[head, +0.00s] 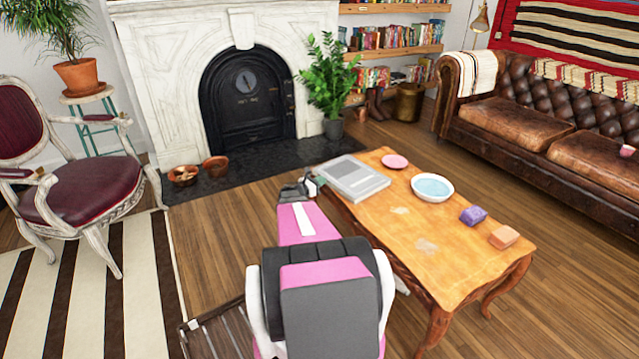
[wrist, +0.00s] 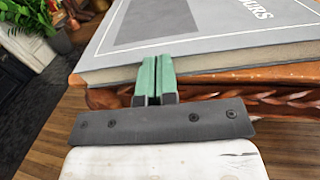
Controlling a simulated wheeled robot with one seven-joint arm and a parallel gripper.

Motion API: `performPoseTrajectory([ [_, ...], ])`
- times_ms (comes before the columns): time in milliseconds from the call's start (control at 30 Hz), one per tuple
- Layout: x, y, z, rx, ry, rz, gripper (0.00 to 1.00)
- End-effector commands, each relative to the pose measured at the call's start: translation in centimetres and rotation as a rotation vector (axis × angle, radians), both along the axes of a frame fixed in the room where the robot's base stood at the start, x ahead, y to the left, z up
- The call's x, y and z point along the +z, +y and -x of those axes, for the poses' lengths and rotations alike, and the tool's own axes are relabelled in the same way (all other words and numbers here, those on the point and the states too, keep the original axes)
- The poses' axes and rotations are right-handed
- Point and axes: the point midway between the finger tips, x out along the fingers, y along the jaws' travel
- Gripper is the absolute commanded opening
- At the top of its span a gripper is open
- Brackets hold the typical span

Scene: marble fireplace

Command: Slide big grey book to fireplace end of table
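The big grey book (head: 352,177) lies flat on the wooden table (head: 455,265), at its end towards the fireplace (head: 245,95). In the wrist view the book (wrist: 215,45) fills the top, its pale page edge facing me. My gripper (head: 312,184) is at the book's left side. In the wrist view its two green fingers (wrist: 156,75) are together with nothing seen between them. Their tips are right at the book's edge, above the table's carved rim (wrist: 250,88); I cannot tell whether they press on it.
A potted plant (head: 330,85) stands beyond the book. A leather sofa (head: 540,110) is at right, an armchair (head: 75,170) at left.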

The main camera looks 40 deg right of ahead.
Motion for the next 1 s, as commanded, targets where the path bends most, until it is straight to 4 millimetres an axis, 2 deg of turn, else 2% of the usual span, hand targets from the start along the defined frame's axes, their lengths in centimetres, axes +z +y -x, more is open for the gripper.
performPoseTrajectory([
  [100, -0.1, -1.7, -0.2, -0.003, -0.001, 0.001, 0.0],
  [200, 0.0, -2.6, -0.1, -0.002, 0.0, 0.0, 0.0],
  [567, 0.0, -2.4, -0.1, -0.001, 0.0, 0.0, 0.0],
  [767, 0.0, -0.5, 0.0, 0.0, 0.0, 0.0, 0.0],
  [1000, 0.0, 4.3, 0.2, 0.002, 0.001, -0.001, 0.0],
])
